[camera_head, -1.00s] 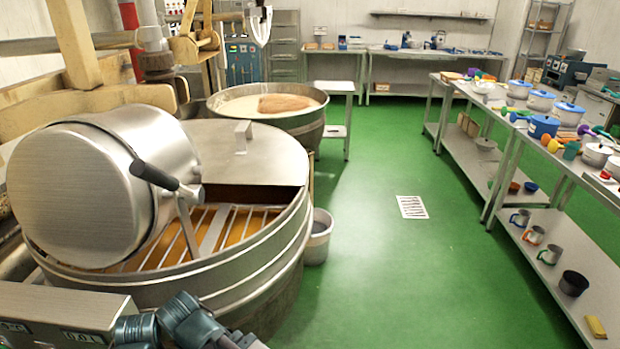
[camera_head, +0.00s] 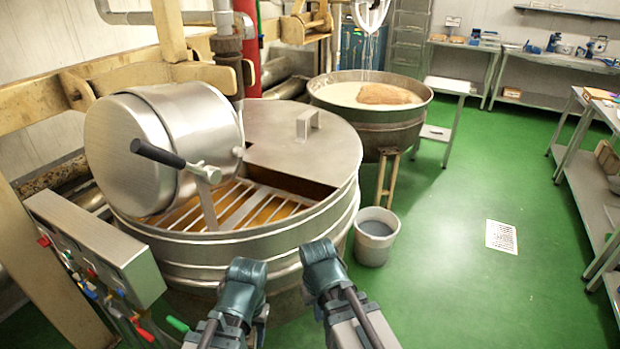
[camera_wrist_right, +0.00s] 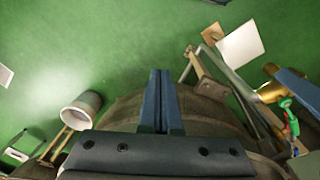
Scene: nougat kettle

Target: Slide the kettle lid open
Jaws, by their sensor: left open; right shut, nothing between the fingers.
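The kettle (camera_head: 250,245) is a wide round steel vessel in the head view. Its flat lid (camera_head: 285,155), with a small block handle (camera_head: 306,122), covers the back right part. In front of the lid, a slatted grate shows over an orange-brown inside. My left gripper (camera_head: 207,328) is low in front of the kettle, partly cut off by the bottom edge, open and apart from the lid. My right arm (camera_head: 325,270) reaches up in front of the kettle. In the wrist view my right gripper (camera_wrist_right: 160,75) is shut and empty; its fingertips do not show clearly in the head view.
A tilted steel drum (camera_head: 150,145) with a black-gripped lever (camera_head: 158,154) stands over the kettle's left side. A control box (camera_head: 100,250) is at front left. A bucket (camera_head: 375,235) and second kettle (camera_head: 370,110) stand right.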

